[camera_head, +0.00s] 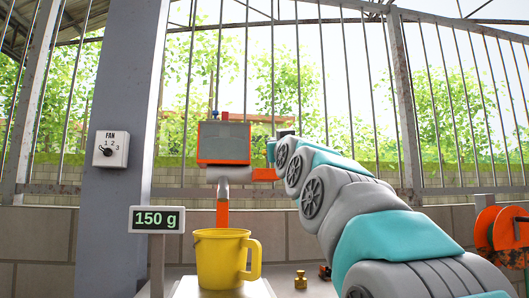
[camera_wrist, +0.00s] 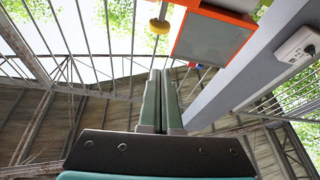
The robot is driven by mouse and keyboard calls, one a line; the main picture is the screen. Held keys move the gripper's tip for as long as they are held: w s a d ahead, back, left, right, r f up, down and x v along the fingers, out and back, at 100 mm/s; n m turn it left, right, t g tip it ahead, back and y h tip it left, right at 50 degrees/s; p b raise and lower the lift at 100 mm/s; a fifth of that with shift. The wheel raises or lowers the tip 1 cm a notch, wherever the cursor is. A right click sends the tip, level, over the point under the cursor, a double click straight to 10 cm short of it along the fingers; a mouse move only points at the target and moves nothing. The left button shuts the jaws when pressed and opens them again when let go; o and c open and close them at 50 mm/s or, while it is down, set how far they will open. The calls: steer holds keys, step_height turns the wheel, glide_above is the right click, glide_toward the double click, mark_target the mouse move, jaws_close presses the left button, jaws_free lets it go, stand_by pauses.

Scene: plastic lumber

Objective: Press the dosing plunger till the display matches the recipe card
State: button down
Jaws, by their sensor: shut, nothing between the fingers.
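The dispenser (camera_head: 223,143) has a grey, orange-edged hopper above a spout, with small blue and red knobs on top. An orange bracket (camera_head: 264,174) sticks out from its right side. The display (camera_head: 157,219) reads 150 g. A yellow cup (camera_head: 221,261) stands under the spout on a white plate. In the wrist view, my gripper (camera_wrist: 160,72) is shut and empty, its fingers pointing up the picture. I see no recipe card.
A grey post (camera_head: 125,130) with a fan dial (camera_head: 110,149) stands at left. A small brass weight (camera_head: 300,280) sits right of the cup. Orange equipment (camera_head: 492,230) is at far right. A barred fence and a low block wall stand behind.

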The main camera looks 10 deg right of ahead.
steer(key=shift+r, duration=0.55)
steer(key=shift+w, duration=0.15)
steer(key=p+x, duration=0.1)
steer(key=x, duration=0.2)
steer(key=p+x, duration=0.1)
steer(key=x, duration=0.2)
steer(key=f+p+x, duration=0.1)
steer(key=x, duration=0.2)
steer(key=shift+w+d, duration=0.15)
steer(key=shift+w, duration=0.15)
steer(key=shift+w+d+f+b, duration=0.15)
steer(key=shift+f+b, duration=0.35)
steer(key=shift+f, duration=0.7)
